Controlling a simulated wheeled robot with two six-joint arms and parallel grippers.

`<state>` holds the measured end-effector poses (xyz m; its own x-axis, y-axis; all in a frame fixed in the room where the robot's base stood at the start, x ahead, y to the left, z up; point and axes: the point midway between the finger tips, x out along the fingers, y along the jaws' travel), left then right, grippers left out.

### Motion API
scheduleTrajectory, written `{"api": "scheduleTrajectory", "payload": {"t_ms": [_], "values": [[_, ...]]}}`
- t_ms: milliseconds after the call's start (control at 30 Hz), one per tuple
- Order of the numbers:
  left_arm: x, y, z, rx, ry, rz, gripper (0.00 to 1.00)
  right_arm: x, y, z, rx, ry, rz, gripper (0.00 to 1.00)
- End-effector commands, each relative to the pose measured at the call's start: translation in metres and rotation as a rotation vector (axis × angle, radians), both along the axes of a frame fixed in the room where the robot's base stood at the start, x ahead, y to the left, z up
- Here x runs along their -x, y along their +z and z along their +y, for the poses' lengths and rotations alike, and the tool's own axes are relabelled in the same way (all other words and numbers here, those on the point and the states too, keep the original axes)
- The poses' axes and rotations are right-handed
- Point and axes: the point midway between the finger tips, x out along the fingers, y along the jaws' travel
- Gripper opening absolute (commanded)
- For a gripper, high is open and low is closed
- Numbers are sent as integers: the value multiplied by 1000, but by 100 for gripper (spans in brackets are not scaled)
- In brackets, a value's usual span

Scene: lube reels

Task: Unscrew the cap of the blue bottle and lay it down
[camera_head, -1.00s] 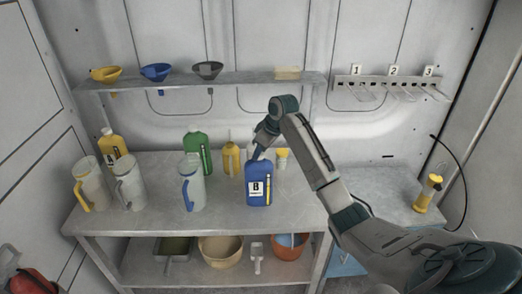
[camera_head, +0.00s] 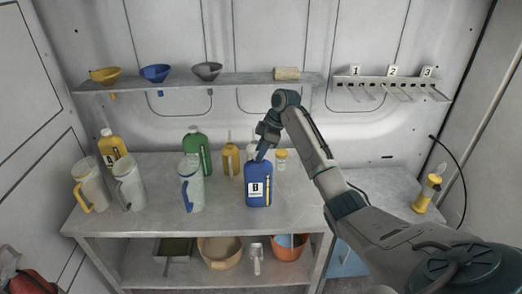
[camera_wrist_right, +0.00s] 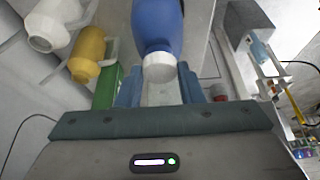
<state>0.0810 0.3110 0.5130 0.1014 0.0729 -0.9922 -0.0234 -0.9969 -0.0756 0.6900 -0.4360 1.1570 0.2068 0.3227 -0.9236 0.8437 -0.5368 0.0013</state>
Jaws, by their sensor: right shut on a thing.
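The blue bottle (camera_head: 258,190) marked B stands upright near the front of the bench in the head view. In the right wrist view the blue bottle (camera_wrist_right: 157,22) comes in from the top, with its white cap (camera_wrist_right: 159,68) toward me. My right gripper (camera_head: 261,155) is at the bottle's top from above, its fingers (camera_wrist_right: 160,88) on either side of the cap and shut on it. The cap is hidden behind the gripper in the head view. The cap still sits at the bottle's neck. My left gripper is not in view.
Jugs (camera_head: 192,188) stand left of the blue bottle. Funnels (camera_head: 156,73) sit on the shelf above. Bare bench top (camera_head: 300,198) lies right of the bottle.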

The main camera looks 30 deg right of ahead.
Motion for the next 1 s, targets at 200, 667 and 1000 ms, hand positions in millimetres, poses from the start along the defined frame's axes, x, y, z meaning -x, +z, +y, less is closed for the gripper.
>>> {"api": "scheduleTrajectory", "payload": {"t_ms": [200,667,1000], "values": [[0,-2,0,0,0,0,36,-2,-2,0,-4,247,4,13],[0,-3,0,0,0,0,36,-2,-3,-1,-1,325,5,52],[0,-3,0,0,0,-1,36,-2,-1,-1,-1,323,2,74]]}}
